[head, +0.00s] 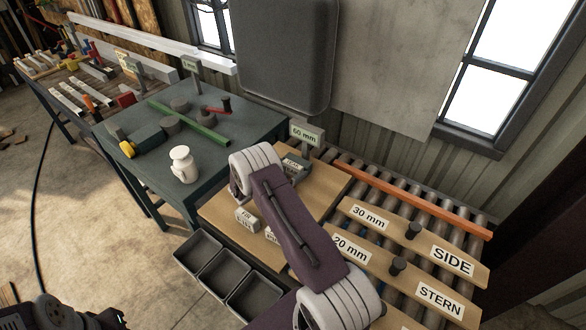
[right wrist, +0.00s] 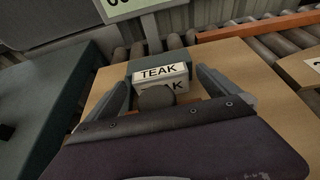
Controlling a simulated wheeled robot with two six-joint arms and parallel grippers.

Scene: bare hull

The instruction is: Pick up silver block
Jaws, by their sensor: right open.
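My right arm reaches over the wooden board in the head view. In the right wrist view my right gripper (right wrist: 163,78) is open, its two fingers apart on either side of a block marked TEAK (right wrist: 160,73). This block has a grey-teal body with pale labelled faces; a dark round part hides some of its front. It shows next to my wrist in the head view (head: 296,163). Two pale grey labelled blocks, one nearer the left (head: 247,220) and one partly behind my arm (head: 271,235), stand on the board. I cannot tell which block is the silver one.
A 60 mm sign (head: 306,134) stands behind the board. Dark open bins (head: 222,275) are at the board's front edge. Boards marked SIDE (head: 452,261) and STERN (head: 440,299) lie on rollers at right. A green table (head: 215,160) with a white jar (head: 184,164) stands at left.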

